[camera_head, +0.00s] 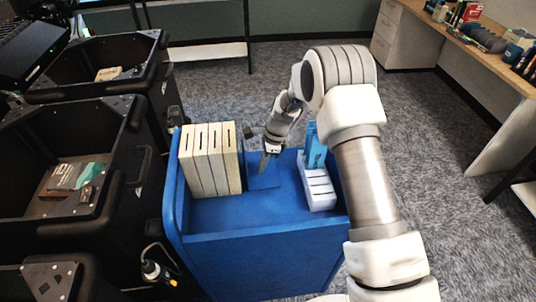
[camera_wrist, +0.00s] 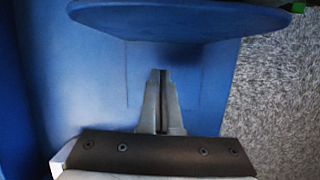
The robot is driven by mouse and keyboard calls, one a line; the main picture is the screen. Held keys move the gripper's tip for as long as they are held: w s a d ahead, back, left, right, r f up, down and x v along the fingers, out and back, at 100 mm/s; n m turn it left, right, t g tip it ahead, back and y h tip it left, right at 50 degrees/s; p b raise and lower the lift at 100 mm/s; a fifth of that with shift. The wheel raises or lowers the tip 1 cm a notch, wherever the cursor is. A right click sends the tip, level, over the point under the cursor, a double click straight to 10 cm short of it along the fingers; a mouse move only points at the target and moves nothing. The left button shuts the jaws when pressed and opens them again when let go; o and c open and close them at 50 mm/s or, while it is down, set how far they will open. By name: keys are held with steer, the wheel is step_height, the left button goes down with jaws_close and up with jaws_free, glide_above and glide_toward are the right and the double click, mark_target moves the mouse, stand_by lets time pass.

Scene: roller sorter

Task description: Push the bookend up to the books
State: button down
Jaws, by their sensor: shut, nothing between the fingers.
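A row of several cream books (camera_head: 209,160) stands upright at the left end of the blue cart top. The blue bookend (camera_head: 264,182) is just right of the books, its colour nearly the same as the cart. In the wrist view a wide blue upright panel with rounded corners, seemingly the bookend's (camera_wrist: 180,20), stands ahead of my fingers above a faint plate outline. My gripper (camera_head: 263,168) is shut and empty, low over that plate; it also shows in the wrist view (camera_wrist: 160,75). I cannot tell whether fingertips touch the panel, or the bookend touches the books.
The blue cart (camera_head: 255,222) has raised walls at its left and front. White blocks (camera_head: 316,187) and light blue upright items (camera_head: 315,147) stand at its right. Black bins (camera_head: 60,165) are close on the left. A wooden desk (camera_head: 480,60) is at far right.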

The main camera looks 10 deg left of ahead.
mark_target(252, 177)
steer(key=shift+s+a+r, duration=0.1)
steer(key=shift+s+a, duration=0.1)
steer(key=shift+a, duration=0.65)
steer(key=shift+s+a+r, duration=0.1)
steer(key=shift+s+a, duration=0.1)
steer(key=shift+a, duration=0.6)
steer(key=shift+s+a, duration=0.25)
steer(key=shift+a, duration=0.7)
steer(key=shift+d, duration=0.1)
